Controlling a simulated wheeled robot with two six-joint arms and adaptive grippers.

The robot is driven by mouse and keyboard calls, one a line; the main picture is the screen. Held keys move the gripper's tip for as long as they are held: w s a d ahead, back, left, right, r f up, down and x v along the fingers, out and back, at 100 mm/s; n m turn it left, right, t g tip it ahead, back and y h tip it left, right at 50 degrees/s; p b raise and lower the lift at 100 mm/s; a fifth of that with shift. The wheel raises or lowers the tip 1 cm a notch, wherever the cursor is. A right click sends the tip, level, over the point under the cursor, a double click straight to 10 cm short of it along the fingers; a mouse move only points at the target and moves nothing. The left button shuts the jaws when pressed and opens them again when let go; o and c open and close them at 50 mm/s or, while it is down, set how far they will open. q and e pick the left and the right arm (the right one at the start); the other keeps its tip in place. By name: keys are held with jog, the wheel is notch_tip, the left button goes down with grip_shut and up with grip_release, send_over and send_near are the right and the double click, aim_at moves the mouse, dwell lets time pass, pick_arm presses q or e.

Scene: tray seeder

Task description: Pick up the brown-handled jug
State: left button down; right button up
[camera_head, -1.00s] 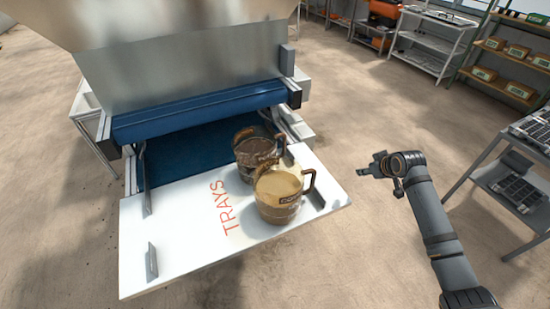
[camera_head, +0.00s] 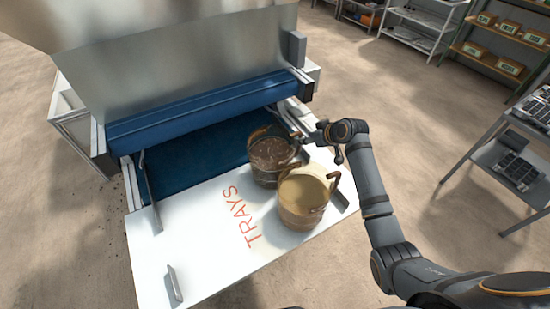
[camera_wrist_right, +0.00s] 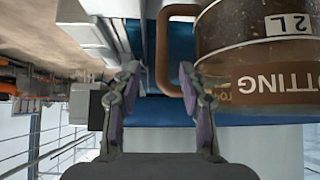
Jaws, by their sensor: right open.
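The rear jug (camera_head: 266,177) has dark contents and stands upright on the white board (camera_head: 190,255). In the right wrist view this jug (camera_wrist_right: 262,75) shows upside-down, with a "2 L" label, a brown band lettered "OTTING" and a brown handle (camera_wrist_right: 166,50). My right gripper (camera_head: 306,139) is at its right side, open; in the wrist view the handle lies in line with the gap between the fingertips (camera_wrist_right: 158,72), near the right finger. I cannot tell whether they touch. My left gripper is out of view.
The front jug stands close to the rear jug, just below my right gripper. A blue belt (camera_head: 190,155) and roller lie behind the board. Upright metal guides (camera_head: 173,284) stand on the board. Grey shelving (camera_head: 505,165) stands to the right, with open floor between.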

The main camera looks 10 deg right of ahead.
aim_at(299, 149)
jog(key=p+x, duration=0.1)
jog(key=x, duration=0.4)
jog(key=shift+s+a+f, duration=0.1)
jog(key=shift+f, duration=0.25)
jog(key=shift+a+f, duration=0.15)
jog(key=shift+c, duration=0.9)
grip_shut()
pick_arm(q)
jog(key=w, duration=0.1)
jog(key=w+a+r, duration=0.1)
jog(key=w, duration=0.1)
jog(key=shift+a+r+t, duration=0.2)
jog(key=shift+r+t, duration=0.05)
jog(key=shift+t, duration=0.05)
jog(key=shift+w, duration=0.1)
pick_arm(e)
jog(key=shift+r, duration=0.2)
